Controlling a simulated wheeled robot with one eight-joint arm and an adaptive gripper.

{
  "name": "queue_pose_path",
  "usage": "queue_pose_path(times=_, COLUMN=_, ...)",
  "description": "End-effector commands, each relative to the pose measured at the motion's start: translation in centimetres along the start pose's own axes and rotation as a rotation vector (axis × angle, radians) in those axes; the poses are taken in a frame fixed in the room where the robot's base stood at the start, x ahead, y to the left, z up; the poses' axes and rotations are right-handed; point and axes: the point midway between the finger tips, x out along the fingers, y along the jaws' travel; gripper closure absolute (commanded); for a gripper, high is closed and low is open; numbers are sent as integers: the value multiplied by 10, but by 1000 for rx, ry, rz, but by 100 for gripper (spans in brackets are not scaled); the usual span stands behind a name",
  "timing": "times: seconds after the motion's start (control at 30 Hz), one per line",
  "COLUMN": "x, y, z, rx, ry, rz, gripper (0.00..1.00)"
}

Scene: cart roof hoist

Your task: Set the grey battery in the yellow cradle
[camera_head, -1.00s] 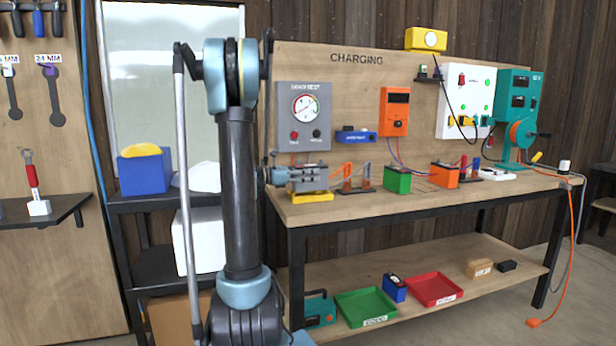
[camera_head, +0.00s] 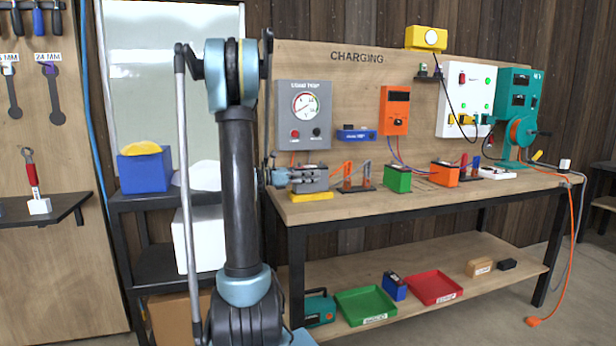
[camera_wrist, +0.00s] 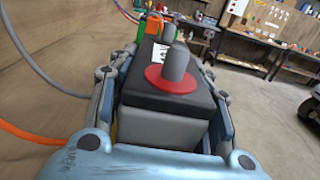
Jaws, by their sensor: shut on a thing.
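The grey battery (camera_head: 312,179) is at the left end of the bench, directly above the yellow cradle (camera_head: 312,196). Whether it rests on the cradle or hangs just over it, I cannot tell. My gripper (camera_head: 283,177) reaches it from the left, partly behind my arm. In the wrist view, my gripper (camera_wrist: 160,95) has a finger along each side of the battery (camera_wrist: 160,125) and is shut on it. The battery has a black top with a grey post in a red ring. The cradle is mostly hidden in that view.
A grey gauge box (camera_head: 304,115) is on the board behind. The bench's front strip (camera_head: 390,207) is clear.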

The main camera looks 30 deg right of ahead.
Motion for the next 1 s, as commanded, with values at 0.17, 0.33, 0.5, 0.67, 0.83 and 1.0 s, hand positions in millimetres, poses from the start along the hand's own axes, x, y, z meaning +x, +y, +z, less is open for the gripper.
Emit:
queue_pose_path(times=0.17, x=0, y=0, z=-2, rx=0, ry=-2, rz=0, gripper=100)
queue_pose_path(times=0.33, x=0, y=0, z=-5, rx=0, ry=-2, rz=0, gripper=100)
queue_pose_path(times=0.5, x=0, y=0, z=-8, rx=0, ry=-2, rz=0, gripper=100)
queue_pose_path(times=0.67, x=0, y=0, z=-11, rx=0, ry=-2, rz=0, gripper=100)
queue_pose_path(times=0.83, x=0, y=0, z=-14, rx=0, ry=-2, rz=0, gripper=100)
queue_pose_path(times=1.0, x=0, y=0, z=-16, rx=0, ry=-2, rz=0, gripper=100)
